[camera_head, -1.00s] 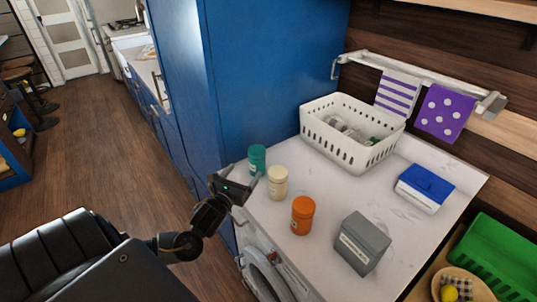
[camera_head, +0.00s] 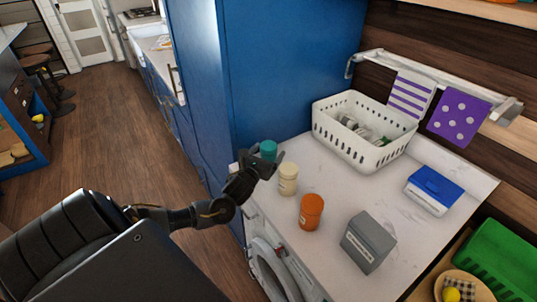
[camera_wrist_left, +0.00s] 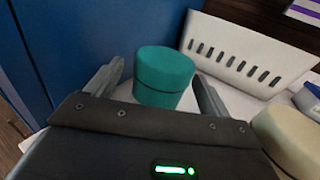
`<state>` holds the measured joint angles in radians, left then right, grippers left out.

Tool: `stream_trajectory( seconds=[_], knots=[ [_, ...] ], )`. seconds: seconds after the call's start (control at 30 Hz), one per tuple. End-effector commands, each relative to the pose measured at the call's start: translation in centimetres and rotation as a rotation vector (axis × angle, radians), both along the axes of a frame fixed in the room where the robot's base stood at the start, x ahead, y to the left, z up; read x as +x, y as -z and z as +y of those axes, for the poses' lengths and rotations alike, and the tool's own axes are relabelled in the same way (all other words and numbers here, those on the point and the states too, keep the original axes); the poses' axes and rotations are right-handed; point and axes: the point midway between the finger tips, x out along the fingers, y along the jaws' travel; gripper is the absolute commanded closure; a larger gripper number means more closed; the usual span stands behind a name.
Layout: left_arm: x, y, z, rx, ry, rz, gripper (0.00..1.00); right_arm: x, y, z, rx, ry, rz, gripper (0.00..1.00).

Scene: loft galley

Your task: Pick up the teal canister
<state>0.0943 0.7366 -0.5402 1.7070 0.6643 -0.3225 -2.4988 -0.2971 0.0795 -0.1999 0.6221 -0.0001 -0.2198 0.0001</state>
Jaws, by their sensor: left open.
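The teal canister (camera_head: 268,149) stands at the far left corner of the white counter, close to the blue cabinet. Its lower part is hidden behind my left gripper (camera_head: 265,163) in the head view. In the left wrist view the teal canister (camera_wrist_left: 164,77) is upright between the two open fingers of my left gripper (camera_wrist_left: 160,85). A gap shows on the right side; whether either finger touches it I cannot tell. My right gripper is not in view.
A cream canister (camera_head: 288,179) stands close to the right of the gripper. An orange canister (camera_head: 311,211), a grey box (camera_head: 368,242) and a blue-lidded box (camera_head: 433,190) are farther right. A white basket (camera_head: 366,151) stands behind. The blue cabinet (camera_head: 280,70) rises just beyond the canister.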

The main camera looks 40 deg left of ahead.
Motion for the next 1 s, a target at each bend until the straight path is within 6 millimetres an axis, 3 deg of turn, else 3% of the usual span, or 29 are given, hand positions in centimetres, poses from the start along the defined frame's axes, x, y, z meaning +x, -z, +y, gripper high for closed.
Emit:
stream_trajectory(
  seconds=[0.17, 0.43, 0.83, 1.0],
  knots=[
    [2.0, -0.1, 0.4, 0.000, 0.000, 0.001, 0.19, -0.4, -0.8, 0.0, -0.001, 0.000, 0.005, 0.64],
    [2.3, 0.0, 0.5, 0.000, 0.000, 0.002, 0.19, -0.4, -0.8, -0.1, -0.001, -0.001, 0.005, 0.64],
    [2.3, 0.0, 0.5, 0.001, 0.000, 0.002, 0.70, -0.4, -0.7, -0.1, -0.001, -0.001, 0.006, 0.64],
    [2.3, -0.1, 0.5, 0.000, 0.000, 0.000, 0.73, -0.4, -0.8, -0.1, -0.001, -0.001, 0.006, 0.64]
  ],
)
